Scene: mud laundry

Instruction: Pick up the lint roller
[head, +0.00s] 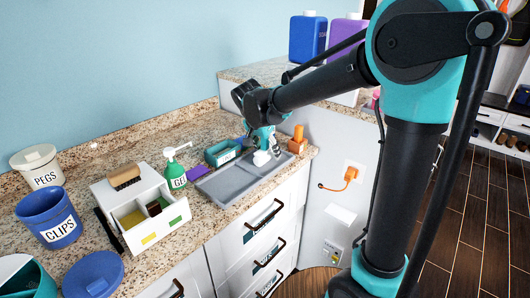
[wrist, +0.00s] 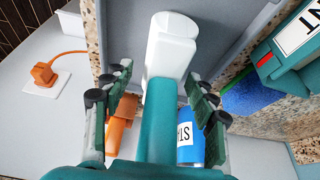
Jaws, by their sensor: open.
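The lint roller, with a white head (wrist: 170,45) and what looks like a teal handle (wrist: 160,120), shows in the wrist view. In the head view its white part (head: 261,158) is at the grey tray (head: 228,186), below my gripper (head: 262,143). My gripper (wrist: 157,105) is open in the wrist view, one set of fingers on each side of the teal handle. I see gaps between the fingers and the handle. The handle's lower end merges with my gripper's teal body, so its end is hidden.
A teal box (head: 222,152) with a white label stands behind the tray. An orange item (head: 298,140) stands near the counter's right end. A green bottle (head: 175,174), white organiser (head: 140,205) and blue clips pot (head: 48,217) are to the left.

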